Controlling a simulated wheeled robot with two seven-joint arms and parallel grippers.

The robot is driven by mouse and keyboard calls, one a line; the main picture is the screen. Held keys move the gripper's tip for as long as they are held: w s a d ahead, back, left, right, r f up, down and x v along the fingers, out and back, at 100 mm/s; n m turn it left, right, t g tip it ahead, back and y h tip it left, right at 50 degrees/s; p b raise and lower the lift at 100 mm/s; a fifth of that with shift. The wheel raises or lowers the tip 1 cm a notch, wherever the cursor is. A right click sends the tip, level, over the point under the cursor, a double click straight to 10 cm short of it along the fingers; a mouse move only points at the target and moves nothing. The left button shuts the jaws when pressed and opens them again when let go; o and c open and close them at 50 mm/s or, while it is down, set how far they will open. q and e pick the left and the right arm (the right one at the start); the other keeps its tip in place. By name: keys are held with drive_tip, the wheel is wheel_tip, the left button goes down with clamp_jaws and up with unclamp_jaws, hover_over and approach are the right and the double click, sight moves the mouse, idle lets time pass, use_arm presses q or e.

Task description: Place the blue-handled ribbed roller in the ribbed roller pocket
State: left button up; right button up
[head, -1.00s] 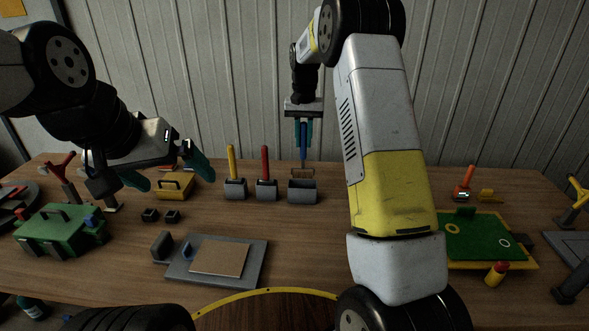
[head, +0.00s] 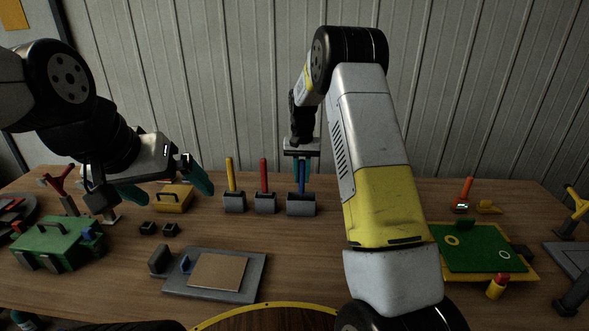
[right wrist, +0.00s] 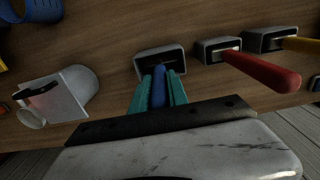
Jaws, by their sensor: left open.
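The blue-handled ribbed roller (head: 302,174) stands upright, its lower end inside the grey ribbed roller pocket (head: 301,208), whose front wall hides the roller head. My right gripper (head: 302,178) is shut on the blue handle just above the pocket. In the right wrist view the blue handle (right wrist: 159,85) lies between the teal fingers (right wrist: 158,92), and the pocket (right wrist: 160,62) opens just beyond them. I cannot tell whether the roller touches the pocket's bottom. My left gripper (head: 165,185) is open and empty at the left, above the table.
Yellow-handled (head: 230,174) and red-handled (head: 264,175) tools stand in grey pockets just left. A grey board (head: 247,294), green case (head: 50,245) and green tray (head: 470,248) lie nearer the front.

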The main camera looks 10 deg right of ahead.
drive_tip(key=o, duration=0.4)
drive_tip(key=shift+o, duration=0.2)
wheel_tip(320, 180, up, 12)
drive_tip(key=shift+f, duration=0.15)
drive_tip(key=s+d+r+n+t+y, duration=0.1)
drive_tip(key=s+d+r+t+y, duration=0.15)
drive_tip(key=s+r, duration=1.15)
drive_tip(key=s+a+f+n+t, duration=0.1)
drive_tip(key=s+f+t, duration=0.1)
drive_tip(key=s, duration=0.9)
drive_tip(key=s+a+f+t, duration=0.1)
drive_tip(key=s+f, duration=0.1)
drive_tip(key=s, duration=0.8)
drive_tip(key=shift+s+n+t, duration=0.35)
drive_tip(key=shift+s+n, duration=0.05)
